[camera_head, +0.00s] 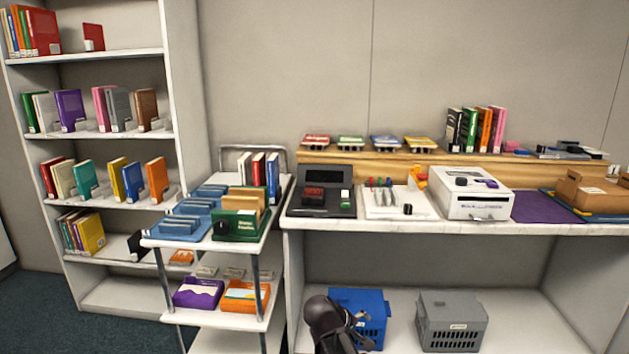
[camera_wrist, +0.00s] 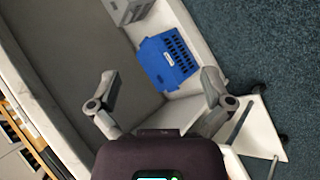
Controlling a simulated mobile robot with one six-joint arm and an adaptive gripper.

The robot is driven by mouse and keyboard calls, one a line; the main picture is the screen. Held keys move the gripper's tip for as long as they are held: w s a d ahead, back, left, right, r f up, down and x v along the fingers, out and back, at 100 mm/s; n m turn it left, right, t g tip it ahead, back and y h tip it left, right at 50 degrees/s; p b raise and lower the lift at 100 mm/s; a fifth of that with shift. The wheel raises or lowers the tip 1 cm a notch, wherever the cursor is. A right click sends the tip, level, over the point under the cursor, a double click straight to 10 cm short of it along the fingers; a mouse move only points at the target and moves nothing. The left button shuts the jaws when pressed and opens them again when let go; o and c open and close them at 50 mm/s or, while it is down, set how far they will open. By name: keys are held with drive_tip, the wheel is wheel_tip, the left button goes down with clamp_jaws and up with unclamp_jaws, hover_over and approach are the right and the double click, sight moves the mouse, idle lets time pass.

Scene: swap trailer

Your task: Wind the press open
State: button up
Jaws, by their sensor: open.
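What looks like the press is a green unit (camera_head: 236,226) on the top shelf of the cart. It has a black round knob (camera_head: 222,229) at its front left, a small white label I cannot read, and tan boards standing in it. I cannot tell how far its jaws are apart. My gripper (camera_head: 363,325) is low in front of the lower shelf under the counter, to the right of the cart and below the press. In the wrist view my gripper (camera_wrist: 160,82) has its fingers spread with nothing between them. The press is not recognisable in the wrist view.
A blue crate (camera_head: 372,306) and a grey crate (camera_head: 452,322) stand under the counter. Blue trays (camera_head: 180,222) and books (camera_head: 257,172) crowd the cart (camera_head: 200,243) around the green unit. The counter (camera_head: 400,223) holds a dark device and a white machine (camera_head: 471,196).

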drive_tip(key=s+d+f+m+g+y, duration=0.2)
drive_tip(key=s+d+f+m+y, duration=0.15)
drive_tip(key=s, duration=0.25)
drive_tip(key=s+d+f+m+g+y, duration=0.2)
drive_tip(key=s+m+g+y, duration=0.15)
drive_tip(key=s+m, duration=0.2)
wheel_tip(320, 180, up, 30)
drive_tip(key=p, duration=3)
drive_tip(key=shift+s+a+r+n+t, duration=0.15)
drive_tip(key=shift+a+r+n+t, duration=0.1)
drive_tip(key=shift+n+t, duration=0.2)
drive_tip(key=shift+f, duration=0.1)
